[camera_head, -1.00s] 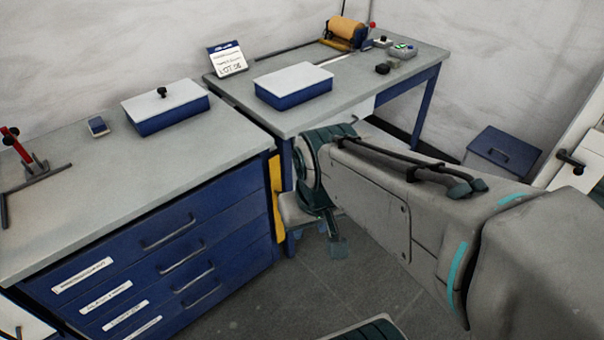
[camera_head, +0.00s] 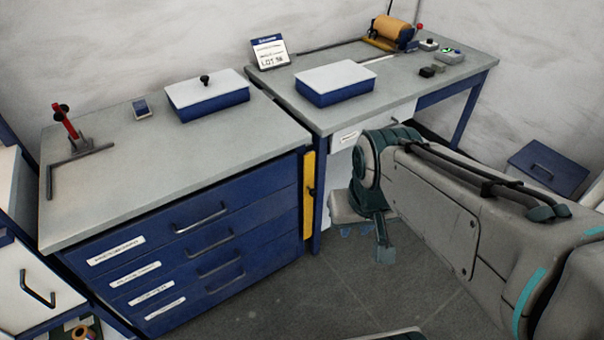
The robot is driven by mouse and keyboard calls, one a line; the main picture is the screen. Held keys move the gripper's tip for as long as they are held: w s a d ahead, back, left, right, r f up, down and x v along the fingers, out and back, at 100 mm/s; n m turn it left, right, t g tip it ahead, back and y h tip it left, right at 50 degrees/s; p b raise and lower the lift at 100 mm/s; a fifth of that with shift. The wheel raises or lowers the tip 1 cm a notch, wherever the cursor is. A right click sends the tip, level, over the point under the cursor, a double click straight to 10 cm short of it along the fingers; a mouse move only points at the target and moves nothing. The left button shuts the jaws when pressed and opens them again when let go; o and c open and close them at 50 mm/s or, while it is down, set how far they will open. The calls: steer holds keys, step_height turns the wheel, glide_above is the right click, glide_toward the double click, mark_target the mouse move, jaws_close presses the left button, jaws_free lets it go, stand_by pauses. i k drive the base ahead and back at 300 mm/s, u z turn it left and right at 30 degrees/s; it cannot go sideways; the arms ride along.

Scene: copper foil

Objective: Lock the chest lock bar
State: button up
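The blue drawer chest (camera_head: 265,212) stands left of centre with a grey top and a stack of shut, labelled drawers. The yellow lock bar (camera_head: 309,212) stands upright at the chest's right front edge, beside the drawer fronts, with a small dark knob partway up. I cannot tell whether the bar is latched. My gripper (camera_head: 384,254) hangs low to the right of the bar, apart from it, over the floor in front of the further bench. It is small and dark here, and I cannot tell whether its fingers are open.
On the chest top stand a lidded blue box (camera_head: 208,103), a small blue device (camera_head: 141,109) and a red-handled tool (camera_head: 72,140). A grey bench (camera_head: 398,89) adjoins at the right with another box (camera_head: 335,90). A white drawer unit (camera_head: 36,285) is at lower left. The floor (camera_head: 300,290) before the chest is clear.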

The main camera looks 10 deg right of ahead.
mark_target(308, 191)
steer(key=k, duration=0.7)
steer(key=z, duration=0.5)
steer(key=i, duration=1.55)
steer(key=u, duration=0.75)
